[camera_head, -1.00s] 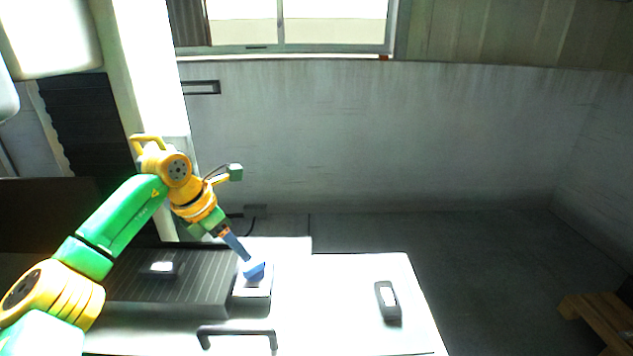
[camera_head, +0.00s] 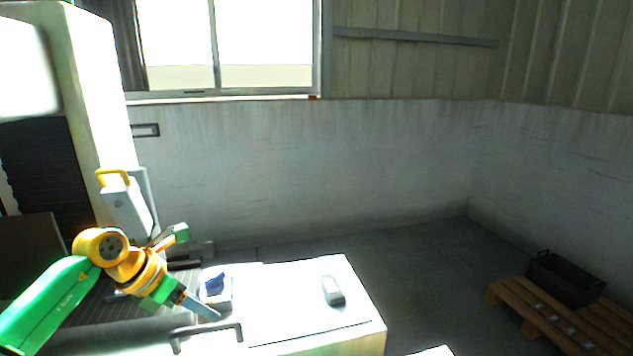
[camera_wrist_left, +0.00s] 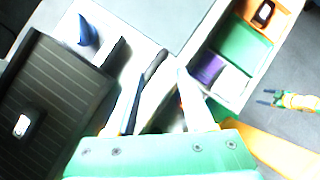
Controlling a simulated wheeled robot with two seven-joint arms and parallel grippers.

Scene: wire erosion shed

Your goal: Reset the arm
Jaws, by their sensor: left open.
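My left gripper (camera_head: 204,307) is at the lower left of the head view, in front of the white block (camera_head: 217,303) that bears a small blue part (camera_head: 215,284). The gripper points down to the right and stands apart from the blue part. In the left wrist view its two fingers (camera_wrist_left: 163,105) are spread with nothing held between them. The blue part (camera_wrist_left: 88,32) shows at the upper left there. My right gripper (camera_wrist_left: 268,97) shows small at the right edge of the left wrist view; its dark fingers look apart and empty.
A grey bar handle (camera_head: 207,333) is close below my left gripper. A handheld device (camera_head: 332,290) lies on the white top (camera_head: 285,295). A ribbed dark panel (camera_wrist_left: 50,105) is at left. A pallet (camera_head: 540,318) with a black bin (camera_head: 565,278) stands at right.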

